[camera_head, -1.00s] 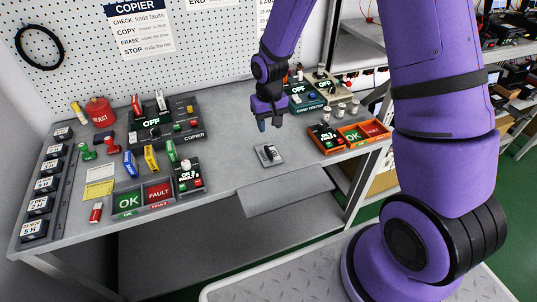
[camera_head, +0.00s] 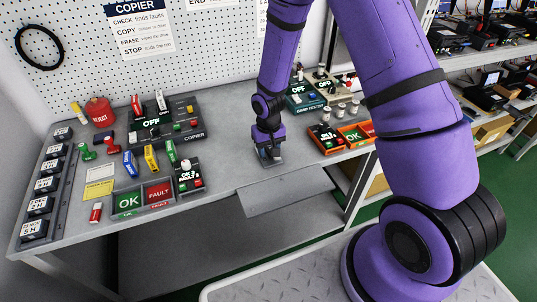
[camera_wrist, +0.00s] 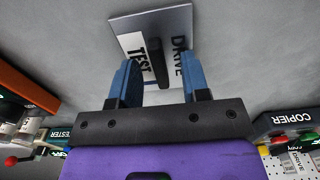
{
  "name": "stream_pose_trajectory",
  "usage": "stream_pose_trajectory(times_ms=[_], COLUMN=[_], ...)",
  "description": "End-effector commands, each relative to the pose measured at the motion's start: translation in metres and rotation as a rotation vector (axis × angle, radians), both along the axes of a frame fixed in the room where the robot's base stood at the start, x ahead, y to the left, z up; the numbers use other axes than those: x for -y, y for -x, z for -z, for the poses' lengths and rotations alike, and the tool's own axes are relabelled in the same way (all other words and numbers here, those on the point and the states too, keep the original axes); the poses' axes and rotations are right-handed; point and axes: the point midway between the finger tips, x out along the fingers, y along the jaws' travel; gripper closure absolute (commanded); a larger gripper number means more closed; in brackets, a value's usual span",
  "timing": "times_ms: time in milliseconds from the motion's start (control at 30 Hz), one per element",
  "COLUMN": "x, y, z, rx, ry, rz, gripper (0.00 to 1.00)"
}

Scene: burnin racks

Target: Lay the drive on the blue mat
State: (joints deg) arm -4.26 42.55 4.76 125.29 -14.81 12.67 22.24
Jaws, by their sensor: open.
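A small grey plate (camera_wrist: 177,18) lies on the bench in the wrist view, with a white label reading TEST and the word DRIVE. A dark upright block (camera_wrist: 156,62), perhaps the drive, stands on it. My gripper (camera_wrist: 160,78) is open, its blue fingers on either side of the block, with visible gaps. In the head view my gripper (camera_head: 269,154) points down at the plate (camera_head: 260,163) and hides most of it. I see no blue mat in either view.
The copier (camera_head: 165,127) and green OK and red FAULT trays (camera_head: 143,198) are at left. An orange-rimmed tray (camera_head: 353,146) and the card tester (camera_head: 307,104) are at right. Bare grey bench (camera_head: 228,170) lies left of my gripper.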

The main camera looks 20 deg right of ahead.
Motion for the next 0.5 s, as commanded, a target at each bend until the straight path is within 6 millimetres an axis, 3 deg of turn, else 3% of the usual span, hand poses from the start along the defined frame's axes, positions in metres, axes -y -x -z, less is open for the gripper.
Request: stream_pose_trajectory(times_ms=[267, 433, 500], x=[0.0001, 0.0001, 0.0001], y=[-0.0002, -0.0002, -0.0002], z=[0.0019, 0.0018, 0.0017], rx=[0.001, 0.000, 0.000], ry=[0.000, 0.000, 0.000], rz=[0.000, 0.000, 0.000], gripper=[0.60, 0.99, 1.00])
